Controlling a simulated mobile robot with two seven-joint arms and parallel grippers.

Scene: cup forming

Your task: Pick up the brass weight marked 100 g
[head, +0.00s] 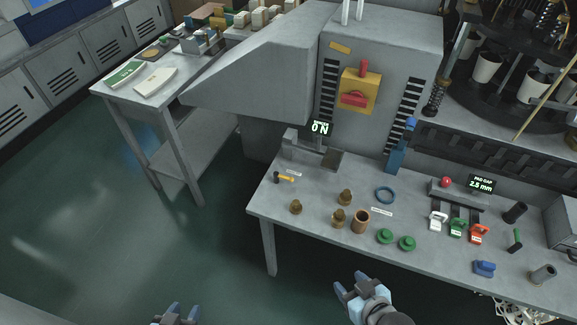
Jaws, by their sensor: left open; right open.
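Three brass weights stand on the front left part of the grey workbench (290,222). One brass weight (296,207) is at the left, a second brass weight (338,219) is beside a copper-coloured cup (361,222), and a third brass weight (346,197) is farther back. Their markings are too small to read. My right gripper (352,284) is open and empty in front of the bench edge, below the weights in the picture. My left gripper (177,312) is open at the bottom edge, over the floor and partly cut off.
Two green round pieces (396,240) sit right of the cup. A force display (319,128) stands at the back. Coloured clips (458,228) are at the right.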

